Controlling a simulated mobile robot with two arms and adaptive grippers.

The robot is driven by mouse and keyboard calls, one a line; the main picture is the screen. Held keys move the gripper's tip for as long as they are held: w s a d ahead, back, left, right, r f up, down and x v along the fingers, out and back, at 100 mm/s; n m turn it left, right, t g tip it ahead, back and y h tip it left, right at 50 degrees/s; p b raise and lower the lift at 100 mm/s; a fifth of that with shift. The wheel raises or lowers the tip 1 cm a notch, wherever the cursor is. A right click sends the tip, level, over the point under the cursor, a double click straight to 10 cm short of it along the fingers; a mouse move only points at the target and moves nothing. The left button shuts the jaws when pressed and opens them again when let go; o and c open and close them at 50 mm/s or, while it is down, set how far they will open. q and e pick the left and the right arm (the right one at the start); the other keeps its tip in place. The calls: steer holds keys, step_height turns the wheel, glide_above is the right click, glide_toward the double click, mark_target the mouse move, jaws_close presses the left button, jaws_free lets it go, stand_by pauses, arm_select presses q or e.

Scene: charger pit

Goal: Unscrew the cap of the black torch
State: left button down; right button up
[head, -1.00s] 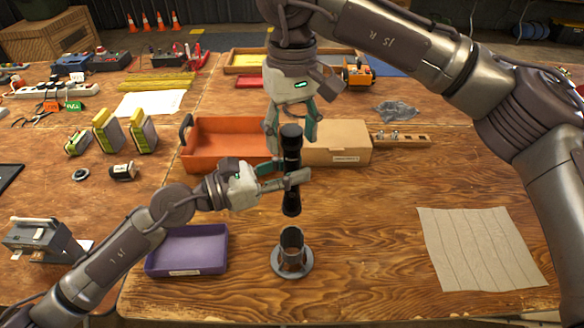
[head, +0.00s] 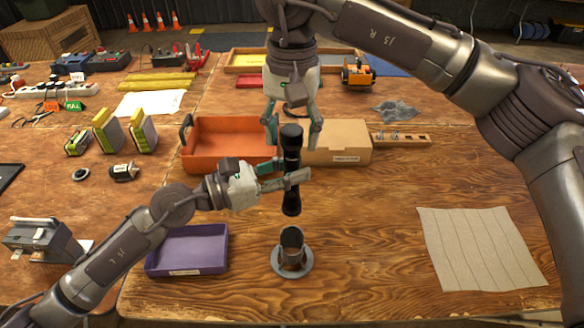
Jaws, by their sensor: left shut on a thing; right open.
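The black torch (head: 291,198) stands upright in the air, held by my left gripper (head: 285,181), which is shut around its middle from the left. The torch's top end, with the cap (head: 291,133), points up. My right gripper (head: 292,138) comes down from above and is open. Its fingers are spread on either side of the torch's top, with gaps to the sides. I cannot tell exactly which end piece is the threaded cap.
A grey round holder (head: 292,256) stands below the torch. A purple tray (head: 190,247) is at the lower left, an orange tray (head: 225,165) and cardboard box (head: 338,150) behind. A pale cloth (head: 483,250) lies right. The table between holder and cloth is clear.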

steer(key=m, duration=0.3)
steer(key=shift+m, duration=0.4)
steer(key=shift+m, duration=0.5)
steer(key=m, duration=0.4)
steer(key=shift+m, duration=0.3)
steer(key=c, duration=1.1)
steer(key=n, duration=0.3)
jaws_close()
steer(key=shift+r, duration=0.2)
steer(key=shift+r, duration=0.75)
